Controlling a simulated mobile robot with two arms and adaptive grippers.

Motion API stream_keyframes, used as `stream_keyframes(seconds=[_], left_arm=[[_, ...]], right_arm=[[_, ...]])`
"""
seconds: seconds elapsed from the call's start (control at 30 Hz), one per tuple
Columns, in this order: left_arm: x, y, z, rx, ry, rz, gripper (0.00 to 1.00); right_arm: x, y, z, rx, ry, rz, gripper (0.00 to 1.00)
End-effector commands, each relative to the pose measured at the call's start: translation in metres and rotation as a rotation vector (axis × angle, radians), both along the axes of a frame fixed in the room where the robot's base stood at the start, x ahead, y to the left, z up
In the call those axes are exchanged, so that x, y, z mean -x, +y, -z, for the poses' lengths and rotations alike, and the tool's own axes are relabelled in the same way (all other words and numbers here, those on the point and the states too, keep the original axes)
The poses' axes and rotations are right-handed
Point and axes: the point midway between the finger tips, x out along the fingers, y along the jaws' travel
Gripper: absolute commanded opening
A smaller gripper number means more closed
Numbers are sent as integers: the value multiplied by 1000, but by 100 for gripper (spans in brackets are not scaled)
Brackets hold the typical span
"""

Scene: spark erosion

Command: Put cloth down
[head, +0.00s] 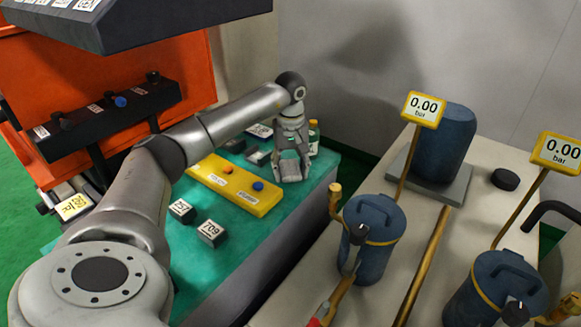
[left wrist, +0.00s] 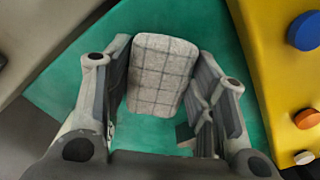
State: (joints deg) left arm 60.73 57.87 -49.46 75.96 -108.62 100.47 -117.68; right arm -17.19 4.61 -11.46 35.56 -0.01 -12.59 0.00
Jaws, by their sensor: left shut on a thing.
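The cloth (left wrist: 161,75) is a grey, folded-looking pad with a checked pattern, seen in the left wrist view between the two fingers of my left gripper (left wrist: 165,88). The gripper is shut on it. Behind it lies the green table top (left wrist: 60,85). In the head view my left gripper (head: 290,165) points down over the far right part of the green table (head: 255,243), beside a yellow panel. How far the cloth is above the table, or whether it touches, I cannot tell. My right gripper is not in view.
The yellow panel (head: 210,182) with knobs sits left of my gripper. A small bottle (head: 314,137) stands close on its right. Dark labelled blocks (head: 210,233) lie on the front table. Blue tanks (head: 372,240) with gauges stand on the bench at right.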

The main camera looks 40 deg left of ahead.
Motion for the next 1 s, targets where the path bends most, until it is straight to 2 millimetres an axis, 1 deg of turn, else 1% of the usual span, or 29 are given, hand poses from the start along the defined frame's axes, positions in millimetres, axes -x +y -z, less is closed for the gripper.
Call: stream_keyframes(seconds=[0.17,0.2,0.33,0.63,0.77,0.87,1.0], left_arm=[[0,0,4,-1,1,0,32],[0,0,3,0,0,0,55],[0,0,3,-1,1,0,72],[0,0,2,0,0,0,73],[-1,0,-4,0,-2,0,73],[-1,0,-19,0,-5,0,73],[-2,0,-49,0,-6,0,73]], right_arm=[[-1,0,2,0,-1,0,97],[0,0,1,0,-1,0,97],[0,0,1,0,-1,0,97],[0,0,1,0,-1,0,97],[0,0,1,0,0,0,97],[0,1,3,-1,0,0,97],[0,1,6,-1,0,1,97]])
